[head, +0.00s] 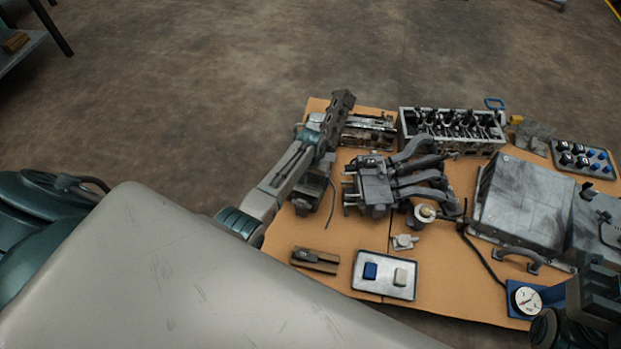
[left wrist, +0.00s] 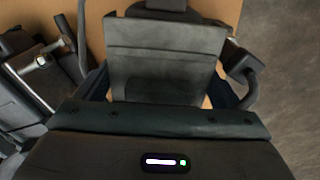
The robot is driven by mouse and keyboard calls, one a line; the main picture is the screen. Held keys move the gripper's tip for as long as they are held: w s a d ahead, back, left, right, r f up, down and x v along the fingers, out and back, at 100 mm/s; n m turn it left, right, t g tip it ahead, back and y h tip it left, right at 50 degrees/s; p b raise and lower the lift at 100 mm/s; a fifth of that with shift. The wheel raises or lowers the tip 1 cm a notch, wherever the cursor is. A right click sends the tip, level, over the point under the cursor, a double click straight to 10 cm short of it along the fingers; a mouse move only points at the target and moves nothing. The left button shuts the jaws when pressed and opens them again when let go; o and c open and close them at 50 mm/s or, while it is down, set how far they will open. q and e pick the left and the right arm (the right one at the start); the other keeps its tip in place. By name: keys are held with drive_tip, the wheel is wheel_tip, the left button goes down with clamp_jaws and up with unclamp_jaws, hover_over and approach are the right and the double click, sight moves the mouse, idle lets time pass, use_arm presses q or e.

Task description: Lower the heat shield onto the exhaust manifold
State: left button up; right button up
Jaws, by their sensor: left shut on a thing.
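My left gripper (head: 322,138) is at the left edge of the workbench, shut on a dark slotted plate (head: 341,112) that I take for the heat shield. The plate stands tilted above the board. In the left wrist view the heat shield (left wrist: 165,45) is a dark grey bent panel between the fingers. A grey manifold with several curved pipes (head: 424,180) lies right of the gripper, apart from the plate; I take it for the exhaust manifold. The contact between fingers and plate is hidden in the head view. Dark parts of my right arm show at the lower right; its jaws are unclear.
A cylinder head (head: 452,128) stands at the back, with a long metal part (head: 368,131) beside it. A tray with blue and white blocks (head: 384,291), a dial gauge (head: 526,299) and a large grey box (head: 522,205) take up the front and right. Bare board shows at front left.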

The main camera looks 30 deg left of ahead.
use_arm(q)
drive_tip(key=shift+f+b, duration=0.45)
drive_tip(key=shift+f, duration=0.45)
drive_tip(key=shift+f+b, duration=0.35)
drive_tip(key=shift+f, duration=0.4)
drive_tip(key=shift+p, duration=0.3)
drive_tip(key=o, duration=0.7)
drive_tip(key=shift+o, duration=0.9)
